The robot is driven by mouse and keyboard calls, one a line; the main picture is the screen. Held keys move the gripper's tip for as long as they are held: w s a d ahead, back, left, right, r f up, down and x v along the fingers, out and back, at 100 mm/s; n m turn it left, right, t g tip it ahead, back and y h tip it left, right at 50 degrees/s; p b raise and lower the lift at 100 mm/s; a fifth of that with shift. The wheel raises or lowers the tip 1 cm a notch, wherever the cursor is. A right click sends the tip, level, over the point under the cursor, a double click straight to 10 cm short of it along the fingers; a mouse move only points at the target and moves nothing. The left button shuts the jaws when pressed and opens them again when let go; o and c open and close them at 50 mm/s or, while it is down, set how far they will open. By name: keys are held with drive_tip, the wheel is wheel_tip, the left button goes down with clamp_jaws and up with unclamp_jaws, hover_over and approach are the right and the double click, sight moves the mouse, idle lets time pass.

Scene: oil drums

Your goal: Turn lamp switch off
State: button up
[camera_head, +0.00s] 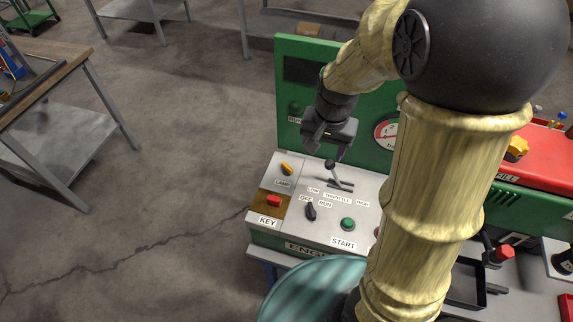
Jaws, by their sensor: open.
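The lamp switch (287,169) is a small orange-yellow knob above the LAMP label, at the upper left of the white control panel (270,230). It sits tilted, slanting from upper left to lower right. My gripper (325,150) hangs pointing down above the panel, to the right of the lamp switch and a little higher in the picture. It is open with nothing seen between its fingers. It looks apart from the switch, close to the throttle lever (332,172); I cannot tell whether it touches the lever.
A green upright board (292,75) stands behind. A teal drum (300,290) is in front. Open floor lies to the left.

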sight(286, 167)
drive_tip(key=w+a+m+g+b, duration=0.1)
drive_tip(key=w+a+m, duration=0.5)
drive_tip(key=w+a, duration=0.2)
drive_tip(key=shift+w+f+g, duration=0.2)
drive_tip(key=shift+w+g, duration=0.1)
drive_tip(key=shift+w, duration=0.4)
drive_tip(key=shift+f, duration=0.15)
wheel_tip(286, 167, down, 17)
drive_tip(key=shift+f+p, duration=0.1)
drive_tip(key=shift+p, duration=0.7)
drive_tip(key=c, duration=1)
